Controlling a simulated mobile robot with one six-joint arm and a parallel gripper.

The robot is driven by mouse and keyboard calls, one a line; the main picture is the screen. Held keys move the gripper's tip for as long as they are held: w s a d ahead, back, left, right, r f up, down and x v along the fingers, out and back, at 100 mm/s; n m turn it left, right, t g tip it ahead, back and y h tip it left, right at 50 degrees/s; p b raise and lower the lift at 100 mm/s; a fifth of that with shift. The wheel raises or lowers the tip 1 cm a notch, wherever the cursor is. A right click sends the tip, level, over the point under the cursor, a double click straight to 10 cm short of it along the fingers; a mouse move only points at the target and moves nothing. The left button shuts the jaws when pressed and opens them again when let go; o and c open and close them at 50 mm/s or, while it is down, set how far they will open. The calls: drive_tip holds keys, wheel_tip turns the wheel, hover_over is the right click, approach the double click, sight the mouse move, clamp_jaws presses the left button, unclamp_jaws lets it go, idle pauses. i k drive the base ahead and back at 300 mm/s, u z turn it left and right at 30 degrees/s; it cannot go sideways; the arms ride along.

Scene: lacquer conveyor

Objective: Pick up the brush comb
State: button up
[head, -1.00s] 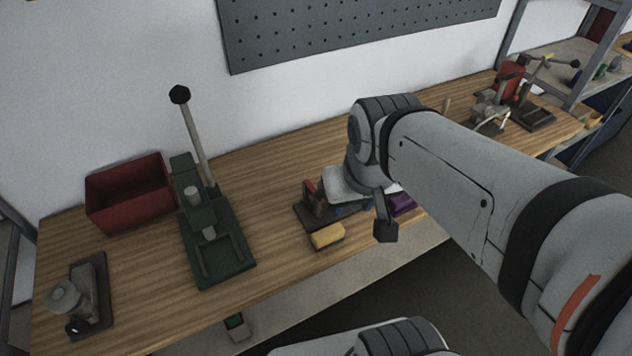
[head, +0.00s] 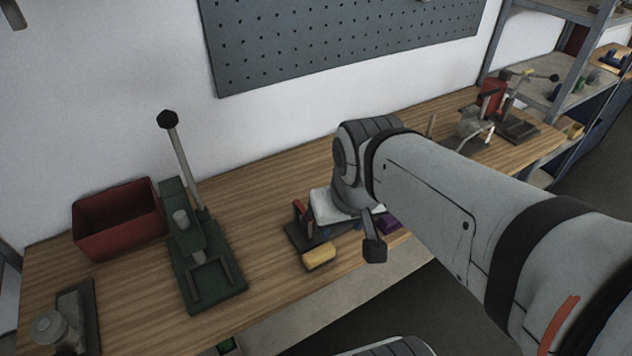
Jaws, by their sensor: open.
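I cannot make out a brush comb for certain. A cluster of small items lies on the wooden bench (head: 270,195) by my wrist: a yellow block (head: 319,257), a dark stand with a red upright part (head: 301,214), a pale folded item (head: 328,207) and a purple item (head: 390,223). My gripper (head: 374,249) shows only as a dark finger at the bench's front edge, just right of the yellow block. It is open, and nothing shows in it. My wrist and forearm hide the bench behind and to the right.
A green lever press (head: 207,262) with a tall handle stands left of the cluster, beside a red bin (head: 116,227). A dark metal device (head: 66,330) is at the front left. More tools (head: 475,122) stand at the bench's far right. Bare wood lies between press and cluster.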

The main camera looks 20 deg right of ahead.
sight(313, 258)
drive_tip(key=u, duration=1.05)
drive_tip(key=k, duration=1.25)
drive_tip(key=z, duration=0.5)
drive_tip(key=i, duration=1)
drive_tip(key=z, duration=0.05)
